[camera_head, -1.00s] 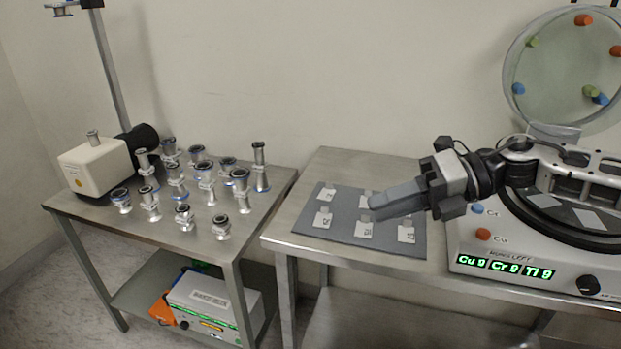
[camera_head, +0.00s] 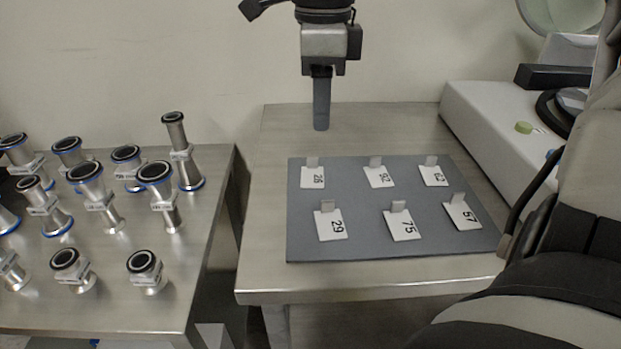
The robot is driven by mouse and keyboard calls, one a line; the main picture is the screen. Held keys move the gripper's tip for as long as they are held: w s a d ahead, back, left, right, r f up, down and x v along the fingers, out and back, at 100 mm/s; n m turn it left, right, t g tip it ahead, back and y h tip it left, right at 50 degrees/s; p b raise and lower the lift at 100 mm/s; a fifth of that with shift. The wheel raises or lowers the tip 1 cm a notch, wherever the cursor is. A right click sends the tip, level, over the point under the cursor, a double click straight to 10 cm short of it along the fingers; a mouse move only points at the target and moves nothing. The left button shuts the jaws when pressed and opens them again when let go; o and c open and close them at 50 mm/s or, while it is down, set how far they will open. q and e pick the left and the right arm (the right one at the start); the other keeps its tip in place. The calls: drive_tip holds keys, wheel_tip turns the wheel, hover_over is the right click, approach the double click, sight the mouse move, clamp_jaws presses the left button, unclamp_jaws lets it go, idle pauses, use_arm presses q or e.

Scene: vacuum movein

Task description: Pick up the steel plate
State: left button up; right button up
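Several small grey plates stand by white number cards on a grey mat (camera_head: 365,242). The back row has plates at card 26 (camera_head: 312,162), card 92 (camera_head: 375,161) and card 62 (camera_head: 431,160). The front row has plates at card 29 (camera_head: 327,205), card 75 (camera_head: 398,206) and card 57 (camera_head: 457,198). They look alike, so I cannot tell which is steel. My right gripper (camera_head: 321,126) points down behind the mat's back edge, apart from the plates. Its fingers overlap in this view, hiding any gap. My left gripper is out of view.
The mat lies on a steel table (camera_head: 268,215). A white machine (camera_head: 490,120) stands at the right of it. A second steel table (camera_head: 165,300) on the left carries several metal fittings (camera_head: 180,155). A dark and beige arm part of mine covers the lower right.

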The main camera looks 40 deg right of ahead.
sight(312, 172)
wheel_tip(312, 172, down, 3)
drive_tip(key=shift+r, duration=0.1)
drive_tip(key=f, duration=0.1)
drive_tip(key=f+b, duration=0.1)
drive_tip(key=f, duration=0.2)
drive_tip(key=shift+w+a+f+b, duration=0.1)
drive_tip(key=shift+w+f+b, duration=0.15)
drive_tip(key=shift+f+b, duration=0.15)
drive_tip(key=shift+f, duration=0.2)
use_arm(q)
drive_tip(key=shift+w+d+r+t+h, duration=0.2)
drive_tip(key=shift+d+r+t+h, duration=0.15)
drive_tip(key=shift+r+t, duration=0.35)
use_arm(e)
clamp_jaws()
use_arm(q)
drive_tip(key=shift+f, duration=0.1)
